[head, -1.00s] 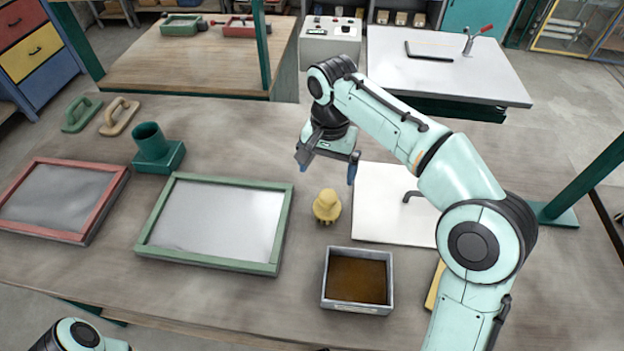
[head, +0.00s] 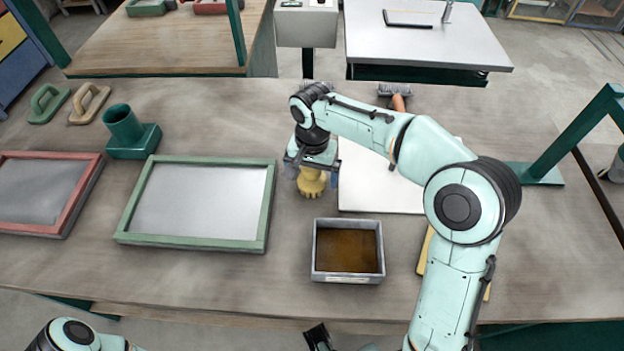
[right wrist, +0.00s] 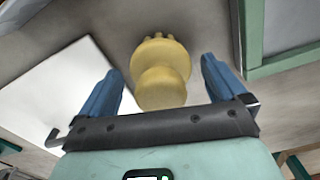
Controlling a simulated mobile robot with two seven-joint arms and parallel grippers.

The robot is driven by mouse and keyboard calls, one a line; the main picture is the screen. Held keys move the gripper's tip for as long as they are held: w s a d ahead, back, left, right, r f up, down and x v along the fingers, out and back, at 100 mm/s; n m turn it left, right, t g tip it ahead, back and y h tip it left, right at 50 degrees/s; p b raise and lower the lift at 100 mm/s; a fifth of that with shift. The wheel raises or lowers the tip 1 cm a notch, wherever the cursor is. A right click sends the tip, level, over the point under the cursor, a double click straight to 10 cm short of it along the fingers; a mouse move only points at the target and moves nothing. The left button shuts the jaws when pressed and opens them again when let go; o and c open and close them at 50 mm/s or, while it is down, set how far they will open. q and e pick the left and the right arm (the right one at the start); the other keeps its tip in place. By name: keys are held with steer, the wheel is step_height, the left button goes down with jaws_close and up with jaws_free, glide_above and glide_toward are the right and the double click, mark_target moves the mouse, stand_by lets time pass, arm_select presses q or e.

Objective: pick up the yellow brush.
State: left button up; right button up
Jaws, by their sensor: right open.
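The yellow brush (head: 312,184) stands upright on the table between the green-framed screen and the white board. Its upper part is hidden by my right gripper (head: 312,178) in the head view. In the right wrist view the yellow brush (right wrist: 162,75) shows its round knob and wider scalloped base, lying between the two blue fingers. My right gripper (right wrist: 160,85) is open, with a gap on each side of the brush. Of my left arm, only a part shows at the bottom left of the head view; I cannot make out its gripper for certain.
A grey bin with brown contents (head: 317,272) stands in front of the brush. The green-framed screen (head: 128,213) lies left, the white board (head: 360,200) right. A green funnel-like holder (head: 133,142) and a red-framed screen (head: 82,200) are farther left.

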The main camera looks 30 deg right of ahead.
steer(key=shift+f, duration=0.45)
steer(key=shift+c, duration=0.3)
steer(key=c, duration=1.1)
steer(key=shift+r, duration=0.15)
arm_select(q)
steer(key=r+p, duration=0.1)
steer(key=w+r+p, duration=0.1)
steer(key=r+p, duration=0.1)
steer(key=w+r+p, duration=0.1)
steer(key=r+p, duration=0.1)
steer(key=shift+r, duration=0.1)
arm_select(e)
step_height(320, 180, up, 20)
